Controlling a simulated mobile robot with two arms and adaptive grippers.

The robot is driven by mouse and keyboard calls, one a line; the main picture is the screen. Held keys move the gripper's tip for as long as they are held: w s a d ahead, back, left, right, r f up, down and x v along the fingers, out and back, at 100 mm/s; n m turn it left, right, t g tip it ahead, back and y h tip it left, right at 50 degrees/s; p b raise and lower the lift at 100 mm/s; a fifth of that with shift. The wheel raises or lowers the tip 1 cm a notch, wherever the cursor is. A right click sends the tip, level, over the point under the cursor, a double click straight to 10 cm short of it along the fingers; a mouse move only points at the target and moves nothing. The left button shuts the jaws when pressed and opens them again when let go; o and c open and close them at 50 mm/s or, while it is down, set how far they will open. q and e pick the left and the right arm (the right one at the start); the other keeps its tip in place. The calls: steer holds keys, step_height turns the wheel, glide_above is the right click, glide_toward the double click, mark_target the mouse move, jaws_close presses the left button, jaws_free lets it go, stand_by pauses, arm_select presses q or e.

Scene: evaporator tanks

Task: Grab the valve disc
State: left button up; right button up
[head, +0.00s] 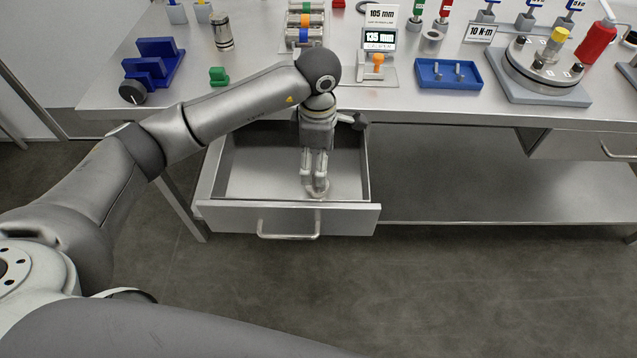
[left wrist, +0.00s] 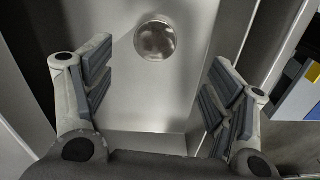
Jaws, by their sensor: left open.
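The valve disc is a small round shiny metal disc (left wrist: 156,39) lying on the floor of the open drawer (head: 265,219). In the head view the disc (head: 319,191) shows partly, just under my left fingertips. My left gripper (head: 315,180) points down into the drawer, above the disc. In the left wrist view its two fingers (left wrist: 160,62) are wide apart with nothing between the pads. The disc lies beyond the fingertips, slightly left of centre between them, and is not touched. My right gripper is not in view.
The steel bench top (head: 290,105) overhangs the drawer's back.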

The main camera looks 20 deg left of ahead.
arm_select(q)
step_height(320, 180, down, 3)
steer(key=shift+f, duration=0.1)
steer(key=f, duration=0.1)
steer(key=f+p, duration=0.1)
steer(key=f, duration=0.2)
steer(key=shift+w, duration=0.25)
steer(key=shift+f, duration=0.65)
steer(key=shift+w, duration=0.1)
steer(key=c, duration=1.4)
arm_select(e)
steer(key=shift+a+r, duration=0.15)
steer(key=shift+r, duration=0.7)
